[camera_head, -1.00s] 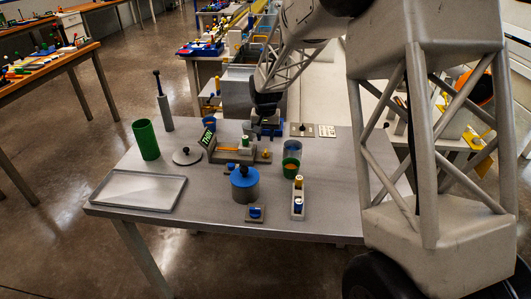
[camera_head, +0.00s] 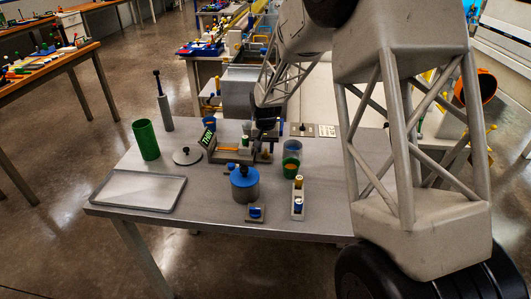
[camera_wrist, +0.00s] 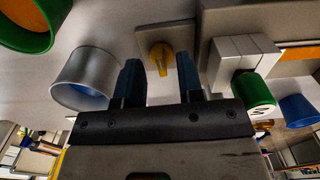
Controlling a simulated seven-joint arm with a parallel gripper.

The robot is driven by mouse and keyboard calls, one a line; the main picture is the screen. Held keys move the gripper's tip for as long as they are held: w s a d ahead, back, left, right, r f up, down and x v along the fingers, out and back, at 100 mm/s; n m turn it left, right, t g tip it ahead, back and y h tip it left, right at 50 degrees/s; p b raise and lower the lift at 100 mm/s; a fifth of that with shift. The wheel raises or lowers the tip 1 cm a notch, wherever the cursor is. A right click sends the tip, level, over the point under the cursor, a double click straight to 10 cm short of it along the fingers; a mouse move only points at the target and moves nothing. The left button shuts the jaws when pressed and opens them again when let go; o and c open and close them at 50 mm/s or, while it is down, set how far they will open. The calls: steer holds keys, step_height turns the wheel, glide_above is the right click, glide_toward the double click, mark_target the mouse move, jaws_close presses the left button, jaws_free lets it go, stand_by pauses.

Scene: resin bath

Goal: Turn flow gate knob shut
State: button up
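The flow gate knob appears to be the small yellow knob (camera_wrist: 161,57) on a beige square plate (camera_wrist: 180,38) in the wrist view. My gripper (camera_wrist: 160,66) has two blue fingers spread apart, with nothing held between them. The knob shows in the gap between the fingertips, with space on both sides; whether it is level with the tips or beyond them I cannot tell. In the head view my gripper (camera_head: 258,143) is low over the table by the fixture with the green display (camera_head: 207,136), and largely hides the knob.
In the wrist view a silver cup (camera_wrist: 85,80) is close left of the fingers, and white blocks (camera_wrist: 243,55) with a green cylinder (camera_wrist: 254,92) are close right.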

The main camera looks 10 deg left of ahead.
steer(key=shift+f, duration=1.2)
steer(key=c, duration=0.6)
steer(key=shift+o, duration=0.2)
